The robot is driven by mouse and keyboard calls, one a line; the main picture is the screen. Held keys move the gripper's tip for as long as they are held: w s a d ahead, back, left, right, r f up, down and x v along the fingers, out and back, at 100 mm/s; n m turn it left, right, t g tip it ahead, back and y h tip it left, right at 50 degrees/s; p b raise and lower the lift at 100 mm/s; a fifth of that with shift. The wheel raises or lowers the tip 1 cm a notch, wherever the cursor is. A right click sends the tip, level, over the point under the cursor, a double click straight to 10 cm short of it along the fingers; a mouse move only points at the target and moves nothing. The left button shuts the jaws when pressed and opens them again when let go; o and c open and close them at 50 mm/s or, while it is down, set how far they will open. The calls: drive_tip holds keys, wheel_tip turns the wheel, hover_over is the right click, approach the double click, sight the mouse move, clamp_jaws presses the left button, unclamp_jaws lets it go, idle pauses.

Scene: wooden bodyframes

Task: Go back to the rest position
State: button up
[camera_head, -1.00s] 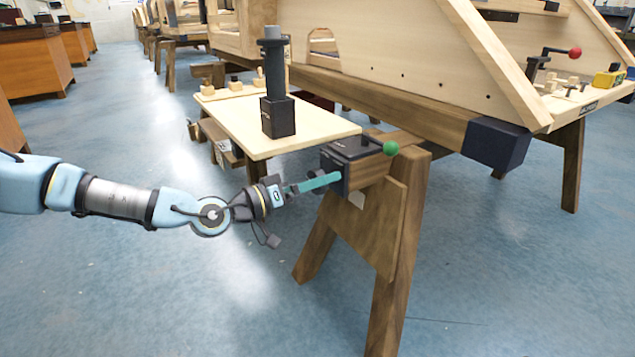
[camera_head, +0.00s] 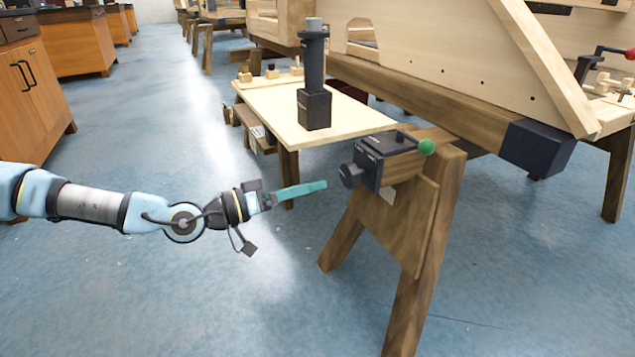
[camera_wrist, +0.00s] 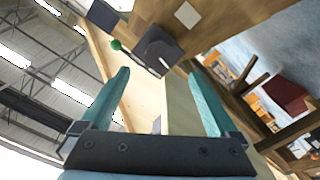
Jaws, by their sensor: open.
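My gripper (camera_head: 300,190) is at the end of my outstretched arm, in free air to the left of the wooden trestle. Its two teal fingers also show in the wrist view (camera_wrist: 165,95), spread apart with nothing held between them. The black clamp box (camera_head: 385,160) with a green ball knob (camera_head: 427,147) is fixed to the trestle's end. It stands just right of the fingertips, with a visible gap. In the wrist view the black box (camera_wrist: 158,50) and green knob (camera_wrist: 116,45) lie beyond the fingers.
The wooden trestle (camera_head: 425,240) stands right of my gripper, under a large wooden body frame (camera_head: 440,45). A light wooden shelf (camera_head: 275,112) behind carries a black post (camera_head: 314,85). Orange cabinets (camera_head: 75,45) stand far left. The blue floor (camera_head: 130,290) is clear around my arm.

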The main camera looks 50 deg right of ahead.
idle(0.6)
drive_tip(key=w+a+f+n+t+y, duration=0.1)
drive_tip(key=w+a+f+y, duration=0.2)
drive_tip(key=a+f, duration=0.25)
drive_tip(key=w+a+f+t+y, duration=0.2)
drive_tip(key=a+f+y, duration=0.2)
drive_tip(key=a, duration=0.2)
drive_tip(key=w+a+f+n+t+y, duration=0.1)
drive_tip(key=w+a+f+y, duration=0.2)
drive_tip(key=a+f, duration=0.25)
drive_tip(key=w+a+r+n+t+y, duration=0.2)
drive_tip(key=w+a+r+n+y, duration=0.15)
drive_tip(key=a, duration=0.65)
drive_tip(key=w+a+r+n+t+y, duration=0.1)
drive_tip(key=w+a+r+n+y, duration=0.25)
drive_tip(key=a, duration=0.65)
drive_tip(key=s+a+r+n+t, duration=0.1)
drive_tip(key=a+r+n, duration=0.4)
drive_tip(key=a+r, duration=0.5)
wheel_tip(320, 180, up, 39)
drive_tip(key=p, duration=3.8)
drive_tip(key=shift+d+f, duration=0.15)
drive_tip(key=shift+d, duration=0.25)
drive_tip(key=shift+c, duration=0.2)
